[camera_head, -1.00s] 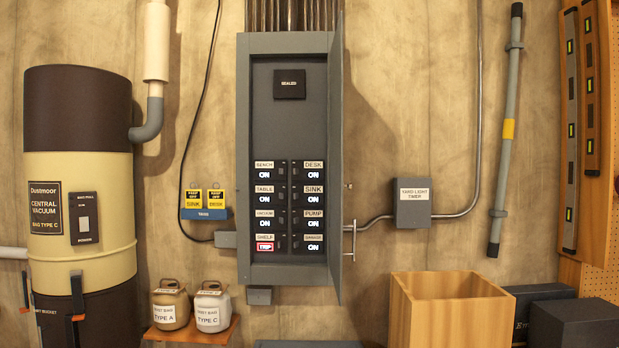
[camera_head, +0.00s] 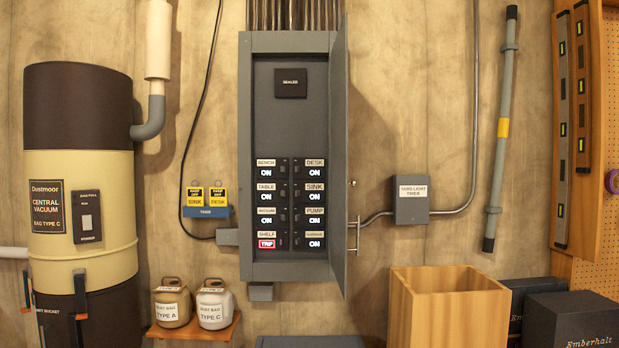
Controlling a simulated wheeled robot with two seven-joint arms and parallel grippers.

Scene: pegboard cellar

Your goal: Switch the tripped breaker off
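The grey breaker panel (camera_head: 244,150) hangs on the wall in the middle of the head view, its door (camera_head: 339,170) swung open to the right. Two columns of labelled breakers fill its lower half. The SHELF breaker (camera_head: 267,243), bottom left, shows a red TRIP window. The other breakers, such as BENCH (camera_head: 266,172), DESK (camera_head: 315,173) and VACUUM (camera_head: 266,221), show ON. The label of the bottom right breaker (camera_head: 314,243) is too small to read surely; it shows ON. Neither of my grippers is in view.
Yellow lockout tags (camera_head: 205,196) for SINK and DESK hang left of the panel. A yard light timer box (camera_head: 411,200) is at right. A vacuum canister (camera_head: 80,220) stands far left. Dust bag jugs (camera_head: 213,308) sit on a small shelf; a wooden box (camera_head: 460,310) is below right.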

